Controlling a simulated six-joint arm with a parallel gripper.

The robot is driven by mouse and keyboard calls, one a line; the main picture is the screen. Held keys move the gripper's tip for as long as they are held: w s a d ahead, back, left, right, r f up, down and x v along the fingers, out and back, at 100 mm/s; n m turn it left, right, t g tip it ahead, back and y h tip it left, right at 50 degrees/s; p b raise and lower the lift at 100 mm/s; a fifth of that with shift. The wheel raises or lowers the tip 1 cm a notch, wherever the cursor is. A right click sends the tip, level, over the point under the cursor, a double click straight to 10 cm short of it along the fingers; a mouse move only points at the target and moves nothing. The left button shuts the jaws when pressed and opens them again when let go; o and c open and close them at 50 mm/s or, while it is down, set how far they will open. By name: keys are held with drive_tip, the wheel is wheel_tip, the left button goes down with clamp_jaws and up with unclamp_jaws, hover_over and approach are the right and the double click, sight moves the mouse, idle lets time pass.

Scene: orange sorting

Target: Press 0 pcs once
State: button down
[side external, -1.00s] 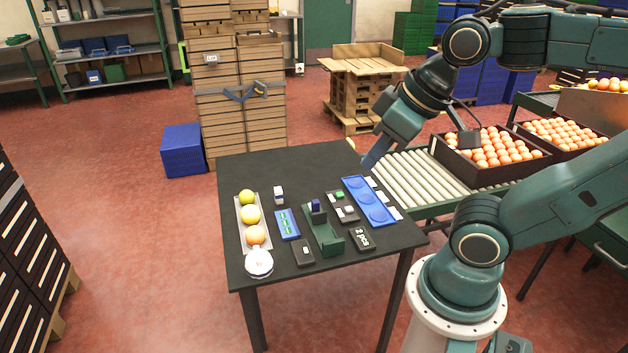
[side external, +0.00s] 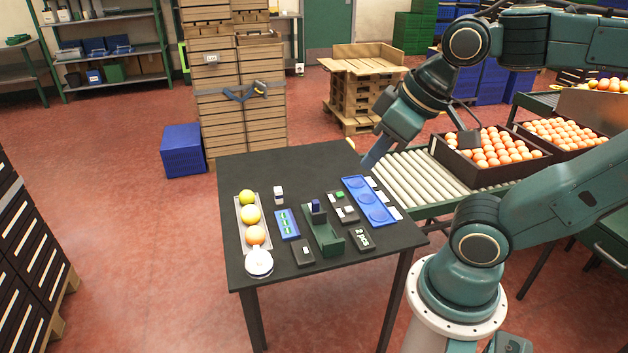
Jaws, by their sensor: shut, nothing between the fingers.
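A black counter block (side external: 361,239) lies at the table's right front, its white lettering reading "2 pcs"; I see no label reading "0 pcs". A dark button box (side external: 351,214) with one green and several pale buttons lies behind it. A small dark block (side external: 303,253) with a pale mark on top lies at the front. Which of these is the thing to press, I cannot tell. My gripper (side external: 371,160) is above the table's back right corner, pointing down and left, well apart from these blocks. It is shut and holds nothing; its fingertips are small here.
The black table (side external: 290,165) also bears a tray with several fruits (side external: 251,213), a white round device (side external: 259,262), a blue panel (side external: 287,224), a green stand (side external: 324,232) and a blue tray with round recesses (side external: 369,200). A roller conveyor (side external: 413,176) adjoins at right. The table's back is clear.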

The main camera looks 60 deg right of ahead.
idle(0.7)
drive_tip(key=w+d+f+m+h, duration=0.1)
drive_tip(key=w+d+f+m, duration=0.15)
drive_tip(key=w, duration=0.25)
drive_tip(key=w+d+f+m, duration=0.1)
drive_tip(key=w+d+m, duration=0.15)
drive_tip(key=w, duration=0.25)
drive_tip(key=m+h, duration=0.4)
drive_tip(key=m, duration=0.8)
hover_over(350, 210)
wheel_tip(350, 210, down, 21)
drive_tip(key=shift+f, duration=0.25)
drive_tip(key=shift+f, duration=4.2)
